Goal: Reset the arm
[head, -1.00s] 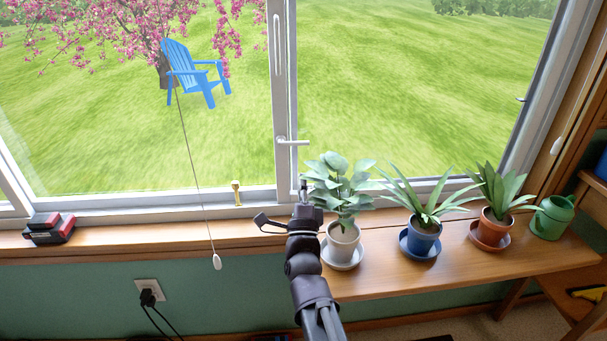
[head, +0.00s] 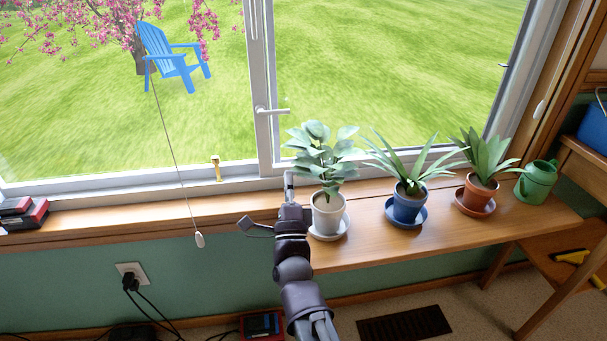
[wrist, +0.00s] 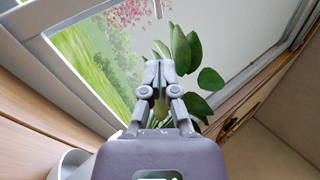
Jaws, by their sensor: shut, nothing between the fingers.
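My gripper (head: 290,184) is in the middle of the head view, raised in front of the window and just left of the plant in the white pot (head: 327,214). In the wrist view my gripper (wrist: 158,68) is shut, with its fingertips together and nothing between them. The leaves of that plant (wrist: 185,52) show behind and to the right of the fingers. I cannot tell whether the gripper touches the leaves.
A blue pot (head: 408,206), a terracotta pot (head: 479,194) and a green watering can (head: 537,180) stand on the wooden shelf to the right. A blind cord pull (head: 199,240) hangs at left. A floor vent (head: 404,326) lies below.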

